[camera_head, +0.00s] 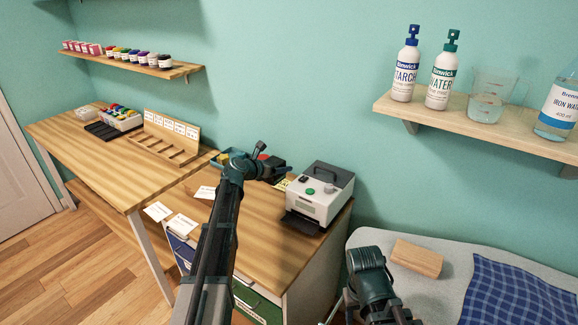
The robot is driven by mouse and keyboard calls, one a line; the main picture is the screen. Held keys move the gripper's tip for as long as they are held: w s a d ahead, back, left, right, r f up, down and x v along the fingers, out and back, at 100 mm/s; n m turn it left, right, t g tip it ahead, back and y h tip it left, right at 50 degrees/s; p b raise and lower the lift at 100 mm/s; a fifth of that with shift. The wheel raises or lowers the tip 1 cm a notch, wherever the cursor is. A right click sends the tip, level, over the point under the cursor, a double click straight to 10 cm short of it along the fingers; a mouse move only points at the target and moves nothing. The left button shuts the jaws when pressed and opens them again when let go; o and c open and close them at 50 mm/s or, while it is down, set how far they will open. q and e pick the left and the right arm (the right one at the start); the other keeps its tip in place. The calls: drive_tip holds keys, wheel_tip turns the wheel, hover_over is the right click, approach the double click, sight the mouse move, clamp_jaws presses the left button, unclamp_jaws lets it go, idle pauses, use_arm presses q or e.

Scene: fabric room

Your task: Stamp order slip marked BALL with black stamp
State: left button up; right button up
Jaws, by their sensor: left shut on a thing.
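My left gripper (272,168) is over the back of the desk, left of the white machine, and is shut on a small dark thing, mostly hidden by the jaws; I cannot tell if it is the black stamp. White order slips lie near the desk's left edge: one at the corner (158,211), one beside it (182,225), one further back (205,192). Their print is too small to read, so I cannot tell which says BALL. A small yellowish patch (283,185) shows under the gripper. My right gripper (378,290) is low in front of the bed, its fingers unclear.
A white machine (319,194) with a green button stands on the desk (262,240). Dark and coloured items (225,157) sit behind my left arm. The left table (120,170) holds a wooden rack (165,142) and a bin of coloured things (121,119).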

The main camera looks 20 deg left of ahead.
use_arm(q)
drive_tip(key=w+d+f+n+y+b, duration=0.1)
drive_tip(key=w, duration=0.7)
drive_tip(key=shift+w+d+f, duration=0.3)
drive_tip(key=shift+w, duration=0.1)
drive_tip(key=shift+f+b, duration=0.15)
drive_tip(key=shift+b, duration=0.15)
drive_tip(key=b, duration=0.6)
hover_over(289, 182)
wheel_tip(289, 182, down, 6)
drive_tip(key=shift+r, duration=0.2)
drive_tip(key=shift+f+b, duration=0.55)
drive_tip(key=shift+f, duration=0.2)
drive_tip(key=shift+r, duration=0.1)
idle(4.5)
